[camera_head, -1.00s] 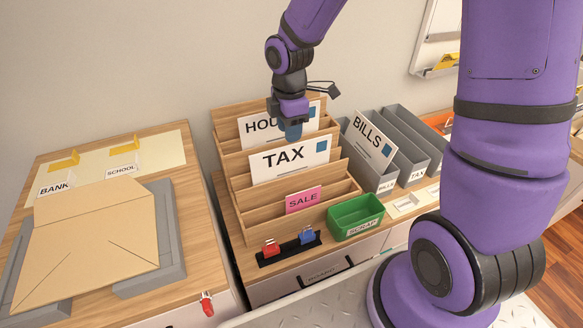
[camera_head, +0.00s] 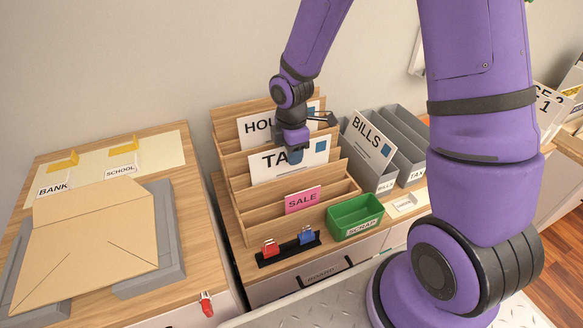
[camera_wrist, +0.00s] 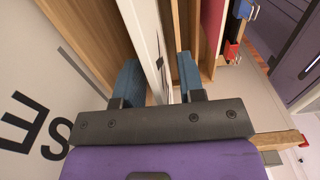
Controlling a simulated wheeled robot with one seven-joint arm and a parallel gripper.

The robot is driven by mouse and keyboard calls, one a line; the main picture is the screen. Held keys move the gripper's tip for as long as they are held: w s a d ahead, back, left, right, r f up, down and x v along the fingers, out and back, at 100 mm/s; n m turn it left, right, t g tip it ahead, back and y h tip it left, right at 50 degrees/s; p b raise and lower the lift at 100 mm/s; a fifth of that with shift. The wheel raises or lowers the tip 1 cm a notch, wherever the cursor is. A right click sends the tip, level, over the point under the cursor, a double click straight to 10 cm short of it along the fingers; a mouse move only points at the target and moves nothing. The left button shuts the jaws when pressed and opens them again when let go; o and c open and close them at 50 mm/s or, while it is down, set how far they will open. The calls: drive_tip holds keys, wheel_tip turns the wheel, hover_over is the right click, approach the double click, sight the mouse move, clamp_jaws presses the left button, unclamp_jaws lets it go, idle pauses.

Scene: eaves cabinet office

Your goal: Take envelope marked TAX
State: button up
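The white envelope marked TAX (camera_head: 316,156) stands upright in a middle slot of the wooden stepped sorter (camera_head: 262,215). My gripper (camera_head: 294,157) points down at its top edge and covers the X. In the wrist view, the envelope's edge (camera_wrist: 148,28) runs between the two blue fingers of my gripper (camera_wrist: 160,78). The fingers are apart, one on each side, with a gap visible at least on the right side. The envelope's lower part is hidden in its slot.
The HOUSE envelope (camera_head: 255,128) stands just behind, the pink SALE card (camera_head: 303,199) in front. The BILLS envelope (camera_head: 369,139) leans in grey files at right. A green SCRAP bin (camera_head: 355,217) and red and blue clips (camera_head: 288,244) stand in front.

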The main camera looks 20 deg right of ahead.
clamp_jaws()
